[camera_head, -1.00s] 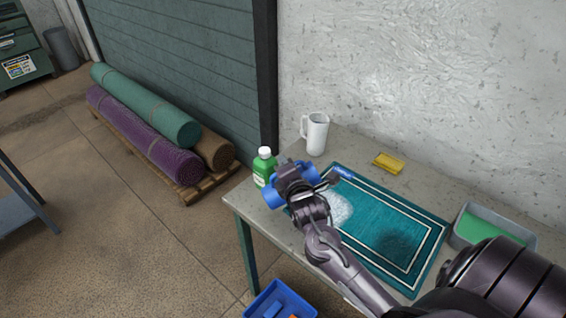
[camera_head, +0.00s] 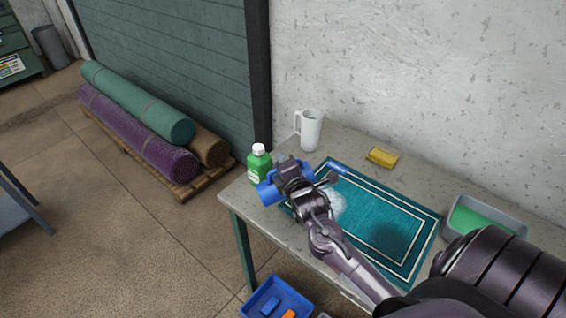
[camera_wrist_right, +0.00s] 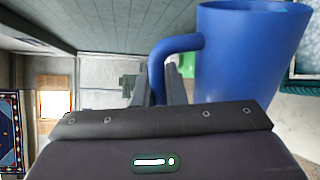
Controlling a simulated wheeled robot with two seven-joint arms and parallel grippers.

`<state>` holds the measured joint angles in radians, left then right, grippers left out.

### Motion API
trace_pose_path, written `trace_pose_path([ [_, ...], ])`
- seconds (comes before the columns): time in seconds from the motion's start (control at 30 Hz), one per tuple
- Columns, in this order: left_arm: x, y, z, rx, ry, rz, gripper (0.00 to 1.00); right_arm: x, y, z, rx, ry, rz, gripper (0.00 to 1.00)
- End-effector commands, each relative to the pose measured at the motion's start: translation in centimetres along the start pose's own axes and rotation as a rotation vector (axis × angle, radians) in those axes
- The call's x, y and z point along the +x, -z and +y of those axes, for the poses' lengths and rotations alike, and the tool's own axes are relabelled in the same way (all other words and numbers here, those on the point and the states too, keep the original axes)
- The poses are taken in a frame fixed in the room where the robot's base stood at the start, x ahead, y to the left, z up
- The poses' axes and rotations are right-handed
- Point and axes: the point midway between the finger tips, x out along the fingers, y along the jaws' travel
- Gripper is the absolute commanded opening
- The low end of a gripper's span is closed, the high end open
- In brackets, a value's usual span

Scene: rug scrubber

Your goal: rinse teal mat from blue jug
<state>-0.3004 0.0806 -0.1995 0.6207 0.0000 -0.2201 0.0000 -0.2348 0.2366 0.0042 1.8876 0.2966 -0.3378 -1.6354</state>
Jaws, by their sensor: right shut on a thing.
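The teal mat (camera_head: 402,217) with white border lines lies on the workbench. A white foamy patch shows on its left part and a dark patch toward its right. My right gripper (camera_head: 286,172) is over the bench's left end, beside the mat's left corner. It is shut on the handle of the blue jug (camera_head: 268,193), which it partly hides in the head view. In the right wrist view the jug (camera_wrist_right: 250,55) is large at the right, its handle between the fingers (camera_wrist_right: 160,82). My left gripper is not in view.
A green bottle (camera_head: 259,165) stands close behind the jug. A white pitcher (camera_head: 310,131), a yellow sponge-like block (camera_head: 382,157) and a grey tray with green inside (camera_head: 487,207) are on the bench (camera_head: 350,146). A blue bin (camera_head: 276,299) is on the floor.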

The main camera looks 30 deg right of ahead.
Motion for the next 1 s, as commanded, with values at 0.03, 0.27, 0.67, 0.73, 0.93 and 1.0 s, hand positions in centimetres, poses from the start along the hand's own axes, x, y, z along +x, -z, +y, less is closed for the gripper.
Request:
trace_pose_path([
  [0.03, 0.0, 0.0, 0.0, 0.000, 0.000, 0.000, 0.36, 0.0, -0.1, 0.1, 0.001, -0.002, -0.001, 0.00],
  [0.27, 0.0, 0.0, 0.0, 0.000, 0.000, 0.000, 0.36, 0.0, -0.1, 0.1, 0.003, -0.002, 0.000, 0.00],
  [0.67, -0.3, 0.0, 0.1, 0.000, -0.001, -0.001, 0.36, 0.1, -0.4, -0.3, 0.050, -0.002, 0.009, 0.00],
  [0.73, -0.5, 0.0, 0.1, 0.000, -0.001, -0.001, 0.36, 0.1, -0.3, -0.2, 0.043, -0.002, 0.009, 0.00],
  [0.93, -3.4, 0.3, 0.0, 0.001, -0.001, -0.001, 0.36, -0.3, 0.7, 1.9, -0.181, -0.003, -0.034, 0.00],
  [1.0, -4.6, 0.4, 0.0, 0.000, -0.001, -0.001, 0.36, -0.4, 1.2, 2.5, -0.283, -0.001, -0.055, 0.00],
])
